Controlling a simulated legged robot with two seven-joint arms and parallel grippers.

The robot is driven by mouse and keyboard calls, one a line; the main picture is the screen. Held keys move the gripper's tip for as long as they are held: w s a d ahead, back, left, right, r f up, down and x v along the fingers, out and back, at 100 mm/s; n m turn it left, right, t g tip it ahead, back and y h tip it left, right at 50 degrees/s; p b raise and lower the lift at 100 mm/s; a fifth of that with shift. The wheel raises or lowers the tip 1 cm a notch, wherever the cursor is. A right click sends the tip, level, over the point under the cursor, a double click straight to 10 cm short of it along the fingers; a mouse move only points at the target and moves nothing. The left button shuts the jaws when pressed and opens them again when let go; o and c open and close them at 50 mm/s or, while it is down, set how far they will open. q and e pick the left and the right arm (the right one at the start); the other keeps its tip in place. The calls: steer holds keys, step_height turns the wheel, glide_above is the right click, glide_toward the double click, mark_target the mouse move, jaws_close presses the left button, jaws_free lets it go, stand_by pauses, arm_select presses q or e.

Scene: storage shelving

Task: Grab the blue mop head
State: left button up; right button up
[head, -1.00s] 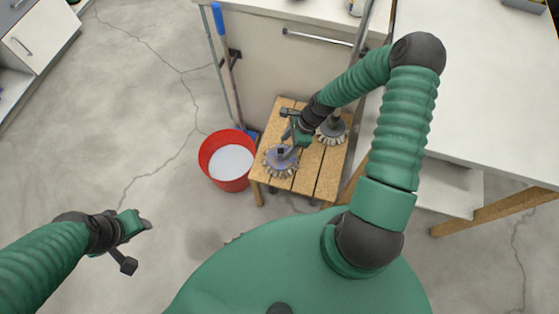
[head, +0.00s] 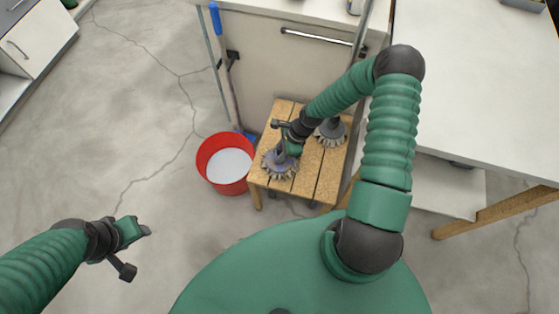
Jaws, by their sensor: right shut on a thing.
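A second, dark grey brush head (head: 330,131) with pale bristles stands behind and to the right on the stool. My left gripper (head: 137,250) is open and empty over the bare floor at the lower left.
A red bucket (head: 211,176) with whitish contents stands on the floor just left of the stool. A blue-handled pole (head: 222,60) leans on the cabinet (head: 270,75) behind. A white table (head: 470,90) is at the right. The floor at left is clear.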

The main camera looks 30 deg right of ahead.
steer(key=shift+d, duration=0.15)
jaws_close()
stand_by(0.9)
